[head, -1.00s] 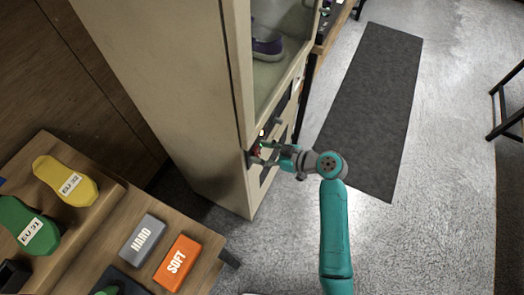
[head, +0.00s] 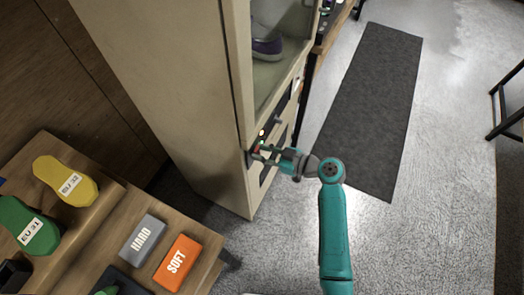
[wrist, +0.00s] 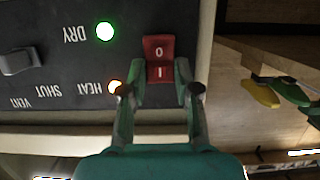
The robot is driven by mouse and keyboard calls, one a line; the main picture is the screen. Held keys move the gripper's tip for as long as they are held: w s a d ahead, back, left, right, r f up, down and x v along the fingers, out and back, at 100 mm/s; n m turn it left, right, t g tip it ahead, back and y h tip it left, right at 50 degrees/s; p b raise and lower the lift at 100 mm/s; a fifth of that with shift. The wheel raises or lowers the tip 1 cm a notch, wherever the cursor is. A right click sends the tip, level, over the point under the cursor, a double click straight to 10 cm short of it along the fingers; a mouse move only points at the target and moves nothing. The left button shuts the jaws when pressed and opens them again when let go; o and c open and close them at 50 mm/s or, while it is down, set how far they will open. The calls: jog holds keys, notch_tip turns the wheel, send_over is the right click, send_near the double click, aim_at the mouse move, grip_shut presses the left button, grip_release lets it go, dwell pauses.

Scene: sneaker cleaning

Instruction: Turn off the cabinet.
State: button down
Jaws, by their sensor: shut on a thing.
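The tall beige cabinet (head: 190,110) stands at the centre of the head view, with a glass-fronted upper part. Its dark control panel (wrist: 50,75) fills the left of the wrist view, upside down. A red rocker switch (wrist: 159,58) marked O and I sits at the panel's edge. A green light (wrist: 105,31) by DRY and an orange light (wrist: 115,87) by HEAT are lit. My gripper (wrist: 160,88) is shut on the switch, with one finger at each side of it. In the head view my gripper (head: 262,152) is at the cabinet front; the switch is mostly hidden there.
A grey lever (wrist: 18,61) is beside SHUT on the panel. A wooden table (head: 75,240) at lower left holds yellow and green soles, a grey HARD block (head: 142,237) and an orange SOFT block (head: 177,262). Open floor with a dark mat (head: 372,105) lies right.

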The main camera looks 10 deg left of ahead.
jog(key=shift+d+f+t+y, duration=0.1)
jog(key=shift+f+t+y, duration=0.15)
jog(key=shift+y, duration=0.5)
jog(key=shift+d+f+t+y, duration=0.15)
jog(key=shift+t+y, duration=0.1)
jog(key=shift+y, duration=0.5)
jog(key=shift+a, duration=0.1)
jog(key=c, duration=0.8)
grip_release()
jog(key=shift+c, duration=0.2)
jog(key=v, duration=1.2)
